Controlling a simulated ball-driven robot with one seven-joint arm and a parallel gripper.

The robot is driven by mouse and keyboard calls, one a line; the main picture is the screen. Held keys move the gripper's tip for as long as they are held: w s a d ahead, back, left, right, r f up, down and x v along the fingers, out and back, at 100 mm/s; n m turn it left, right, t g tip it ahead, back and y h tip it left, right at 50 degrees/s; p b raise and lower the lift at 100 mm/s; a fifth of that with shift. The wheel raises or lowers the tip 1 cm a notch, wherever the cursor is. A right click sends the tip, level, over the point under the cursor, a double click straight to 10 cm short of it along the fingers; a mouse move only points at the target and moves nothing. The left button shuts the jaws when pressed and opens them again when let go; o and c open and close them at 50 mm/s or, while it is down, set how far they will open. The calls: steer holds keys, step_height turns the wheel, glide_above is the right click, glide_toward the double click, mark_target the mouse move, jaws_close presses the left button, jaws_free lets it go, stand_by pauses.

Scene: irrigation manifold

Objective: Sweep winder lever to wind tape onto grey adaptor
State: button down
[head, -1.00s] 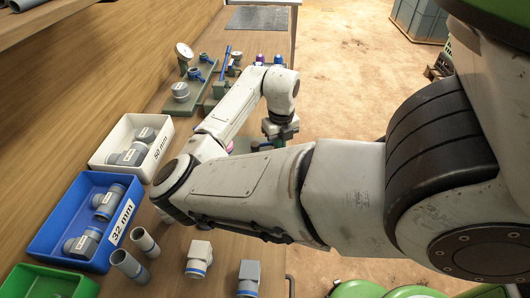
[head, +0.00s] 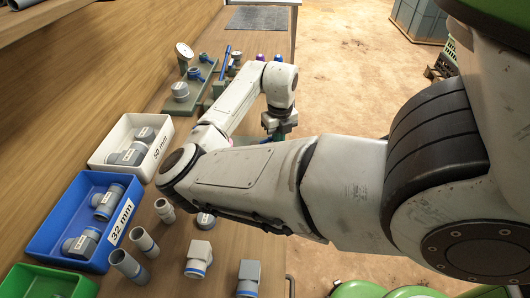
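My gripper (head: 272,127) hangs below my wrist over the right edge of the bench, small and dark in the head view. Its fingers are too small and too covered by my arm to tell whether they are open or shut. I cannot make out the winder lever; my forearm covers that part of the bench. I cannot tell which piece is the grey adaptor. A grey fitting (head: 205,220) shows just under my arm, and a short grey piece (head: 165,209) stands to its left.
A white 50 mm bin (head: 109,145), a blue 32 mm bin (head: 53,215) and a green bin (head: 30,279) line the wall. Grey pipe pieces (head: 143,241) and square-topped fittings (head: 199,258) stand at the front. A green rack (head: 190,102) holds fittings further back.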

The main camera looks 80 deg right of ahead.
steer(key=shift+w+d, duration=0.1)
steer(key=shift+d, duration=0.25)
steer(key=shift+a, duration=0.1)
stand_by(0.4)
steer(key=shift+s+a, duration=0.25)
steer(key=shift+a, duration=0.15)
steer(key=shift+r, duration=0.1)
step_height(320, 180, up, 7)
steer(key=p, duration=0.5)
steer(key=shift+p, duration=0.3)
stand_by(0.4)
